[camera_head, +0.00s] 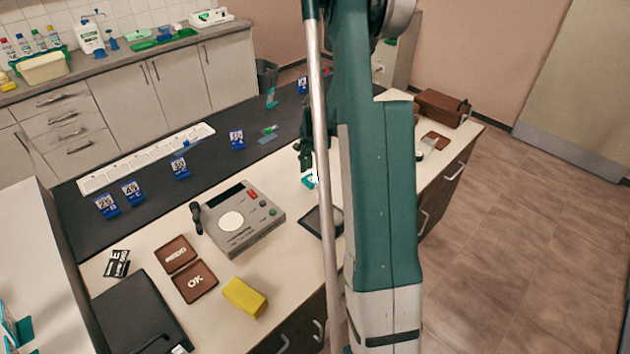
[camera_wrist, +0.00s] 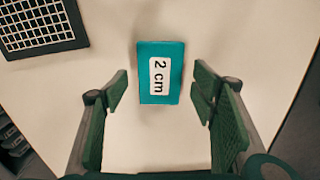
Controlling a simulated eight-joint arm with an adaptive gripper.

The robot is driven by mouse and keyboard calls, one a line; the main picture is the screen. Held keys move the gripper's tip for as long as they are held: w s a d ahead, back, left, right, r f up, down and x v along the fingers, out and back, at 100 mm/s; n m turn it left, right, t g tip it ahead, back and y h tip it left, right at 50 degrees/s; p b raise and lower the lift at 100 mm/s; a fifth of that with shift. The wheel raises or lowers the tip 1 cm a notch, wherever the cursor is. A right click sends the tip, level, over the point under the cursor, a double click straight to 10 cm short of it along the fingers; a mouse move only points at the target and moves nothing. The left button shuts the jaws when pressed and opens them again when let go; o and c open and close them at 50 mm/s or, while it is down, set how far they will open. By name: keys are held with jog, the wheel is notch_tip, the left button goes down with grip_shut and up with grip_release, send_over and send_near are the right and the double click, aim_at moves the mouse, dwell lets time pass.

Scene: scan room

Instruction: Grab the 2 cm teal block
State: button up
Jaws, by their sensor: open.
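The teal block (camera_wrist: 160,52) lies on the pale counter top in the wrist view, with a white label reading "2 cm" on its upper face. My gripper (camera_wrist: 160,88) is open, its two dark green fingers spread to the left and right of the block's near end. Nothing is between the fingertips except the near part of the block as seen from above; I cannot tell the height gap. In the head view a small part of the teal block (camera_head: 309,181) shows beside my arm, below my gripper (camera_head: 304,158). My arm hides the area to its right.
A dark gridded plate (camera_wrist: 38,24) lies left of the block in the wrist view. In the head view a grey device (camera_head: 243,222), a yellow block (camera_head: 245,297) and brown OK tray (camera_head: 195,282) sit on the counter. A brown box (camera_head: 440,107) stands at the far end.

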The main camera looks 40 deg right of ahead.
jog(key=shift+f, duration=0.8)
jog(key=c, duration=1)
